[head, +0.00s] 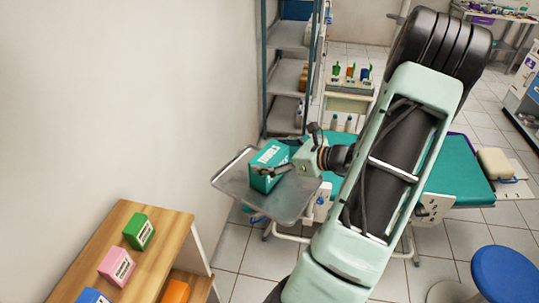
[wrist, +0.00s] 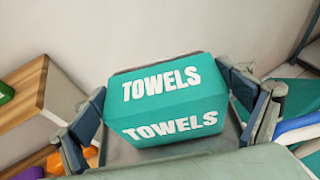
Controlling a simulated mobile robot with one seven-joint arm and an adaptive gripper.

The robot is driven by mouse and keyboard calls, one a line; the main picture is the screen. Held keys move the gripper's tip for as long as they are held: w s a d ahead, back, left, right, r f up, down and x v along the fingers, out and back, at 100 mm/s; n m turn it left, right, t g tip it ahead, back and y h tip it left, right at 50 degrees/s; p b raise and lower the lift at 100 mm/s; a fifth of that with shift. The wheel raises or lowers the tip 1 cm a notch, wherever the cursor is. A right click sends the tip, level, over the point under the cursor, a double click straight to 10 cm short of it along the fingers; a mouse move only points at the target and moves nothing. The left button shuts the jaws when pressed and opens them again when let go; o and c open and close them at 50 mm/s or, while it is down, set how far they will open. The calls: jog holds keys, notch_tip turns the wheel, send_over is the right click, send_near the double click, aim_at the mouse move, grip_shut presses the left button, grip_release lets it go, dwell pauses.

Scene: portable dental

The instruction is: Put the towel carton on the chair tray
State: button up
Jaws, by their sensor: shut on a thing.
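The towel carton (head: 268,165) is a teal box with white "TOWELS" lettering. It also fills the middle of the wrist view (wrist: 165,98). My gripper (head: 272,171) is shut on the carton, with a finger on each side of it in the wrist view (wrist: 168,108). The chair tray (head: 238,189) is a grey metal tray with a raised rim, beside the teal chair (head: 459,178). In the head view the carton appears over the tray's middle. The tray shows beneath the carton in the wrist view (wrist: 116,152). I cannot tell whether the carton's base touches the tray.
A wooden cabinet (head: 115,232) at lower left holds a green box (head: 139,232), a pink box (head: 116,266) and a blue box (head: 92,296). A metal shelf rack (head: 286,92) stands behind the tray. A blue stool (head: 504,273) is at lower right. The wall is close on the left.

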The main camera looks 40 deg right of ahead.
jog(key=shift+f, duration=0.2)
jog(key=shift+f, duration=0.15)
jog(key=o, duration=1)
jog(key=shift+r, duration=0.2)
jog(key=v, duration=1.2)
jog(key=shift+b, duration=0.45)
jog(key=shift+a+f, duration=0.1)
